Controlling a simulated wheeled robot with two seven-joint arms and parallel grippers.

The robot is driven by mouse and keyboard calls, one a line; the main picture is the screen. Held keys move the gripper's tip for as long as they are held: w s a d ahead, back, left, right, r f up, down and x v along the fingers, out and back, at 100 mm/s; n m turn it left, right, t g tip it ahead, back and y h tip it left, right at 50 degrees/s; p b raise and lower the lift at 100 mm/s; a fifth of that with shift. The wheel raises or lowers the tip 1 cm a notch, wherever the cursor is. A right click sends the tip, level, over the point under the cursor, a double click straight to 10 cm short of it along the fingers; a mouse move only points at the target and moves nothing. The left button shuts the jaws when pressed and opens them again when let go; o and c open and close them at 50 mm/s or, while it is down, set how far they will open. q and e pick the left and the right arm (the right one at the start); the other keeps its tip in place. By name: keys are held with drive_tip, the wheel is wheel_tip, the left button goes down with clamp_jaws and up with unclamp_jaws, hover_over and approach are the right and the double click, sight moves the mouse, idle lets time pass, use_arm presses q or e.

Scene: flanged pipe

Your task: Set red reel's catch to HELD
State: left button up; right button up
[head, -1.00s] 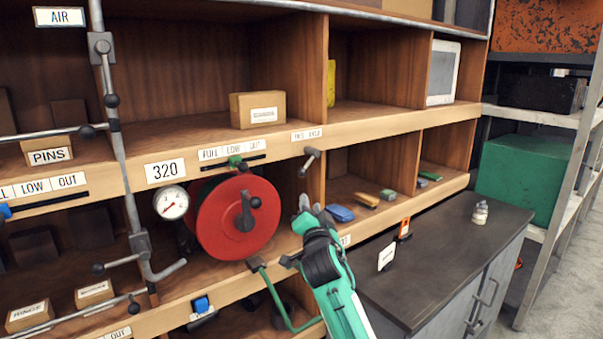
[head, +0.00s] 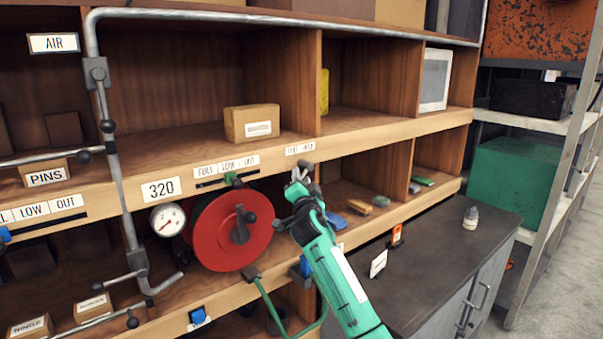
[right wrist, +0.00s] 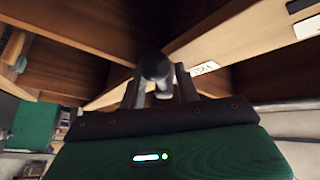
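The red reel (head: 232,230) sits in the shelf bay, with a dark crank handle (head: 240,222) on its face. A small label (head: 300,148), too blurred to read surely, is on the shelf edge up and to the right of it. The catch lever (head: 306,166) is just below that label, partly hidden by my right gripper (head: 298,178). In the right wrist view, its dark round knob (right wrist: 155,66) sits between the two fingers of my right gripper (right wrist: 160,88). The fingers stand apart, one on each side of the knob; contact is unclear. My left gripper is out of view.
A gauge (head: 168,220) is left of the reel, and a green slider (head: 233,180) is above it. A grey pipe (head: 115,160) with levers runs down at left. A dark cabinet top (head: 430,245) lies to the right.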

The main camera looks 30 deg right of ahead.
drive_tip(key=shift+w+d+r, duration=0.15)
drive_tip(key=shift+w+d, duration=0.15)
drive_tip(key=shift+w, duration=0.2)
clamp_jaws()
